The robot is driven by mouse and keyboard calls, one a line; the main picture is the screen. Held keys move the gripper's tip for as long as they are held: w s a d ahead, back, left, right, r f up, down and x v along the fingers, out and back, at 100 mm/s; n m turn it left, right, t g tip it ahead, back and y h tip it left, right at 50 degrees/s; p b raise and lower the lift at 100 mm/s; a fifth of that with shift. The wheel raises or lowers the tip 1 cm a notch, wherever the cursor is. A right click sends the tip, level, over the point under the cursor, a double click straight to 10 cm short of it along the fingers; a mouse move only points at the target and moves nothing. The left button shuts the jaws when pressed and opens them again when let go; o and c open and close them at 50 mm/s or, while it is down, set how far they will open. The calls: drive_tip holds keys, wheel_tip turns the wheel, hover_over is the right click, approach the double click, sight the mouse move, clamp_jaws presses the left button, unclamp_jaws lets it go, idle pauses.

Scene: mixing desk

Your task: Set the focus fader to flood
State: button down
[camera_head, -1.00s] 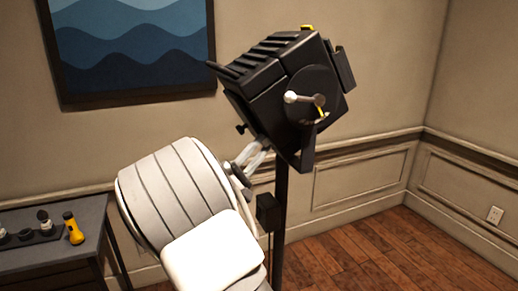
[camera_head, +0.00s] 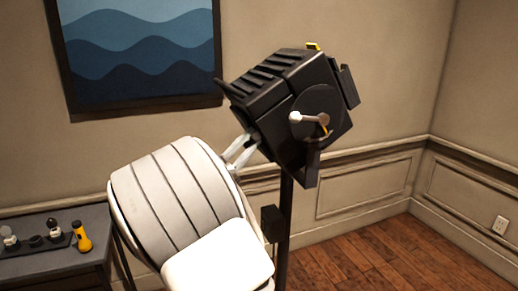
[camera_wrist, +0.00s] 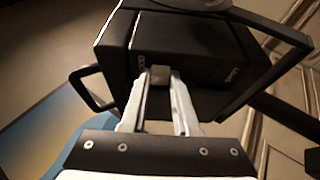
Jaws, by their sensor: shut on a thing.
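The black stage lamp (camera_head: 290,105) stands on a dark pole, its body tilted. In the wrist view its black end panel (camera_wrist: 185,45) fills the upper middle, with small pale lettering at the left and right. The focus fader's grey knob (camera_wrist: 160,72) stands out from this panel. My gripper (camera_wrist: 162,80) is shut on the knob, one pale finger on each side. In the head view my gripper (camera_head: 246,143) reaches the lamp's lower left side, and the knob is hidden there. I cannot read the lettering or tell the fader's exact setting.
A round disc with a white-tipped handle (camera_head: 296,118) is on the lamp's near side. A black box (camera_head: 271,222) hangs on the pole. At lower left a grey desk (camera_head: 30,262) holds a yellow flashlight (camera_head: 82,237) and small dark items. Wooden floor is clear at right.

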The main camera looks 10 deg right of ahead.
drive_tip(key=shift+a+r, duration=0.15)
drive_tip(key=shift+r, duration=0.15)
drive_tip(key=c, duration=0.6)
unclamp_jaws()
drive_tip(key=shift+c, duration=0.2)
drive_tip(key=b+v, duration=0.1)
drive_tip(key=v, duration=1.6)
drive_tip(key=shift+s+a+b, duration=0.15)
drive_tip(key=shift+a+b, duration=0.1)
drive_tip(key=shift+b, duration=0.05)
